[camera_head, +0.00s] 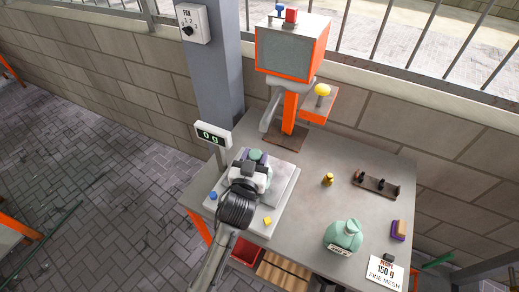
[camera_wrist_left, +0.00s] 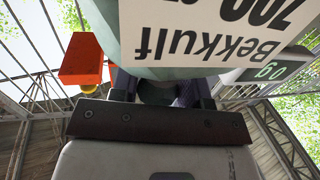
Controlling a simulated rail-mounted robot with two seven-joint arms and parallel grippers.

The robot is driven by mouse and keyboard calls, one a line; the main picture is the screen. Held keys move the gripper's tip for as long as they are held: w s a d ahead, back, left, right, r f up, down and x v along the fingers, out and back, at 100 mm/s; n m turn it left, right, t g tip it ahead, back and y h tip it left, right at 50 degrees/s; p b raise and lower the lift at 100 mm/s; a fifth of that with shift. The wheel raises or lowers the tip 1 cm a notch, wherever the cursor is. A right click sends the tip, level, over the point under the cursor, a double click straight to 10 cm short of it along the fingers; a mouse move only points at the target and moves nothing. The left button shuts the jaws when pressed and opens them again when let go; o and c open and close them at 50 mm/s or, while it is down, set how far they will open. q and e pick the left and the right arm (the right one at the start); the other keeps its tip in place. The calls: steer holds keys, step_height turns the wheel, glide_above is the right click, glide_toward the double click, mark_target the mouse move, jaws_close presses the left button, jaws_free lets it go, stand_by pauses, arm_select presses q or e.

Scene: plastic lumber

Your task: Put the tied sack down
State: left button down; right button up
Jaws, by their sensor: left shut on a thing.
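My left gripper (camera_head: 252,169) is shut on a green sack (camera_head: 257,155), over the pale plate of the bench scale (camera_head: 284,184). In the head view the gripper and wrist hide most of this sack. In the left wrist view the sack's label (camera_wrist_left: 215,35) reads "Bekkulf" and "700", upside down, just beyond the gripper (camera_wrist_left: 158,90). I cannot tell whether the sack touches the plate. A second green sack (camera_head: 343,237), tied and labelled, stands on the bench at the right. My right gripper is not in view.
An orange-framed machine (camera_head: 292,50) stands behind. The bench's middle has free room.

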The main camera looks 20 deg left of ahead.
arm_select(q)
steer(key=shift+w+a+r, duration=0.1)
steer(key=shift+w+a, duration=0.05)
steer(key=shift+w, duration=0.95)
steer(key=shift+w+a+f+b, duration=0.1)
steer(key=shift+w+f+b, duration=0.1)
steer(key=shift+w+f, duration=0.3)
steer(key=shift+w+f+b, duration=0.2)
steer(key=shift+w+f, duration=0.05)
steer(key=shift+w, duration=0.45)
steer(key=c, duration=1.1)
jaws_free()
steer(key=shift+f, duration=0.3)
steer(key=o, duration=0.5)
steer(key=shift+r, duration=0.1)
